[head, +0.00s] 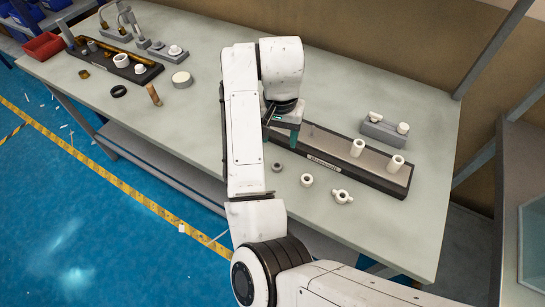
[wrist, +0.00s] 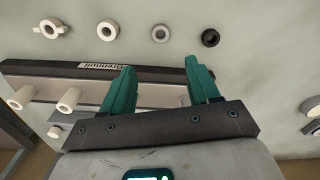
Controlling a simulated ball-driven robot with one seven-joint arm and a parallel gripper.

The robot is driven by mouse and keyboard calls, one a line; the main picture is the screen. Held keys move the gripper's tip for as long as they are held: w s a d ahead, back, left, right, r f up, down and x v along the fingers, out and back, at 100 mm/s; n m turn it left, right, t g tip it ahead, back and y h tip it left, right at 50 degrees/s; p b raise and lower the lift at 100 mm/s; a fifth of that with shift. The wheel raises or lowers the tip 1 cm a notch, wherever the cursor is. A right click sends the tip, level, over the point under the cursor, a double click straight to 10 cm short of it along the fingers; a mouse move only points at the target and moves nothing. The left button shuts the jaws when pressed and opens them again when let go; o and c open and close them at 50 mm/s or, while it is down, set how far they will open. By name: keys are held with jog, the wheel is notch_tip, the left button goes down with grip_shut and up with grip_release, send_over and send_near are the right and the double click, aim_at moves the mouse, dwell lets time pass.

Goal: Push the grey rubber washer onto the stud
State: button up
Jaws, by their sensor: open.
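The grey rubber washer (head: 277,167) lies flat on the table in front of the dark-edged board (head: 330,167). It also shows in the wrist view (wrist: 160,34), between a white ring and a black ring. My gripper (head: 281,137) is over the left part of the board, behind the washer. Its teal fingers (wrist: 158,88) are apart with nothing between them. Two white upright posts (head: 357,147) (head: 395,163) stand on the board's right part. I cannot tell which part is the stud; my arm and gripper hide the board's left end.
A white ring (head: 307,180) and a white winged piece (head: 342,197) lie right of the washer. The black ring (wrist: 210,38) lies beside it. A grey block (head: 384,129) stands behind the board. Another loaded board (head: 120,62) is at far left.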

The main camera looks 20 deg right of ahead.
send_over(277, 167)
jog(key=f, duration=0.5)
jog(key=shift+w+a+f+b, duration=0.1)
jog(key=shift+w+b, duration=0.15)
jog(key=shift+b, duration=0.1)
jog(key=shift+s+f+p, duration=0.15)
jog(key=shift+f+p, duration=0.15)
jog(key=shift+f, duration=1.1)
jog(key=shift+s+f+p, duration=0.1)
jog(key=shift+f+p, duration=0.15)
jog(key=shift+f, duration=1.1)
jog(key=shift+c, duration=0.2)
jog(key=c, duration=1.1)
